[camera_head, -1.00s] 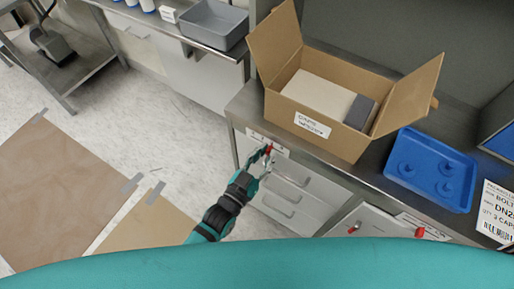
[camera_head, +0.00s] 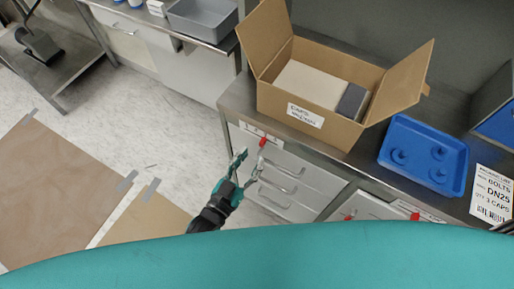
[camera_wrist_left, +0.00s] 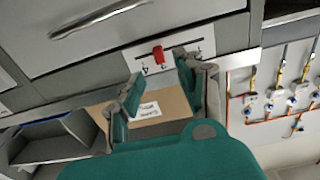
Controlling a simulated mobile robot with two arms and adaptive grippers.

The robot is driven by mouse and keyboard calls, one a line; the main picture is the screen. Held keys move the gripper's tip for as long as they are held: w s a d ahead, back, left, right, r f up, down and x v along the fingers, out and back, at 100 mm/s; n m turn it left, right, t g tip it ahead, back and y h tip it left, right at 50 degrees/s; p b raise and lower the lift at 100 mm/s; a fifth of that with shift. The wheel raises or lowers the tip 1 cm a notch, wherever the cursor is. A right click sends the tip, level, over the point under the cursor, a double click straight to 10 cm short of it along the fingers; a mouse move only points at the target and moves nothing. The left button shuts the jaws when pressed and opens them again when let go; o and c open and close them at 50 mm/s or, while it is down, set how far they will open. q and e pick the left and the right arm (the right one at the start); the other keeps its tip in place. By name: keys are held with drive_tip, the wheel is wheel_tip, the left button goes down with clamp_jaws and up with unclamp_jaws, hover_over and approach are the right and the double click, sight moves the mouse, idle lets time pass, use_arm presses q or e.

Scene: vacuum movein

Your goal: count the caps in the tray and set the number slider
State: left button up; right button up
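The blue tray (camera_head: 391,170) lies on the counter at the right of the head view, with 3 blue caps (camera_head: 438,175) visible in it. The number slider, a white strip with a red knob (camera_head: 262,142), is on the counter's front face below the cardboard box; the knob also shows in the left wrist view (camera_wrist_left: 158,54), near the middle of its slot. My left gripper (camera_head: 251,161) is open and empty, just below the slider and apart from the knob. In the left wrist view its fingers (camera_wrist_left: 158,86) are spread beneath the knob. My right gripper is out of view.
An open cardboard box (camera_head: 306,108) stands on the counter behind the slider. A printed sheet (camera_head: 492,193) reading bolts, DN25 and caps is beside the tray. Drawers with handles (camera_head: 282,168) lie below the slider. Other red knobs (camera_head: 415,217) sit farther right.

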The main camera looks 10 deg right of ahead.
use_arm(q)
drive_tip(key=v, duration=0.7)
idle(0.4)
drive_tip(key=s+a+f+n+g+y, duration=0.15)
drive_tip(key=a+f, duration=0.25)
drive_tip(key=f, duration=0.5)
drive_tip(key=s+a+f+g+y, duration=0.1)
drive_tip(key=a+f+g+y, duration=0.2)
drive_tip(key=f, duration=0.5)
drive_tip(key=s+a+f+n+g+y, duration=0.1)
drive_tip(key=a+f+y, duration=0.1)
drive_tip(key=a+f, duration=0.5)
drive_tip(key=s+a+f+n+g+y, duration=0.1)
drive_tip(key=s+a+f+g+y, duration=0.1)
drive_tip(key=s+f, duration=0.6)
drive_tip(key=s+a+f+n+g+y, duration=0.1)
drive_tip(key=s+a+f+g+y, duration=0.1)
drive_tip(key=s+a+f+g, duration=0.3)
drive_tip(key=s+f+g, duration=0.1)
drive_tip(key=s+f, duration=0.3)
drive_tip(key=s, duration=0.5)
drive_tip(key=shift+s+f, duration=0.25)
drive_tip(key=shift+w, duration=0.1)
